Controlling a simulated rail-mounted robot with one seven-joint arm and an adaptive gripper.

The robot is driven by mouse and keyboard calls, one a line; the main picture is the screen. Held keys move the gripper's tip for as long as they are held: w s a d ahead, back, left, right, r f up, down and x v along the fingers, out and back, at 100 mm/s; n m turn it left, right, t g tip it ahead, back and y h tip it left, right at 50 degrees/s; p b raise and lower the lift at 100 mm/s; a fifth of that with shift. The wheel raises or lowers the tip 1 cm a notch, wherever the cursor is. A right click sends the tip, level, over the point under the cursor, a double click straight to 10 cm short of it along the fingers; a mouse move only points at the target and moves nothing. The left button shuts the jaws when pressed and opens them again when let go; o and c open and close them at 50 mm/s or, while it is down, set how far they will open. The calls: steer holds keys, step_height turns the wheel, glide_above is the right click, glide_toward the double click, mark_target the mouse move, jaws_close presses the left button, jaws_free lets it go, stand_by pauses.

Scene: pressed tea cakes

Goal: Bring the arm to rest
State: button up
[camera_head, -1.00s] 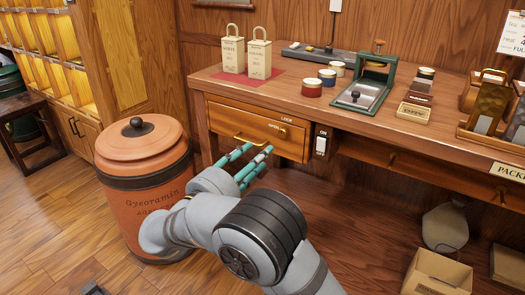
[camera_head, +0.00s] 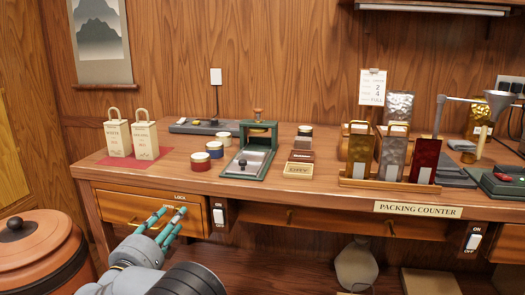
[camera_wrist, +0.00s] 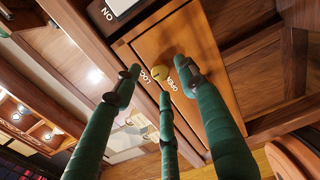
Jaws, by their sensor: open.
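My gripper (camera_head: 172,214) has slim green fingers. They are spread apart with nothing between them. In the head view they are in front of the wooden drawer (camera_head: 108,206) under the counter's left end, near its LOCK and OPEN marks. In the wrist view the spread fingers (camera_wrist: 160,78) point toward the drawer front (camera_wrist: 218,108) and its small round brass lock (camera_wrist: 156,73). The drawer looks shut. I cannot tell whether a fingertip touches it. My forearm runs down out of the head view's bottom edge.
A terracotta jar (camera_head: 35,250) stands left of my arm. The counter (camera_head: 330,193) above carries two cream bags (camera_head: 130,138), several tins, a green press (camera_head: 250,160) and a rack of pouches (camera_head: 390,183). A switch (camera_head: 218,216) sits right of the drawer. The counter's front edge is close.

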steer(key=shift+w+d+p, duration=0.2)
steer(key=shift+w+p, duration=0.1)
steer(key=shift+w, duration=0.85)
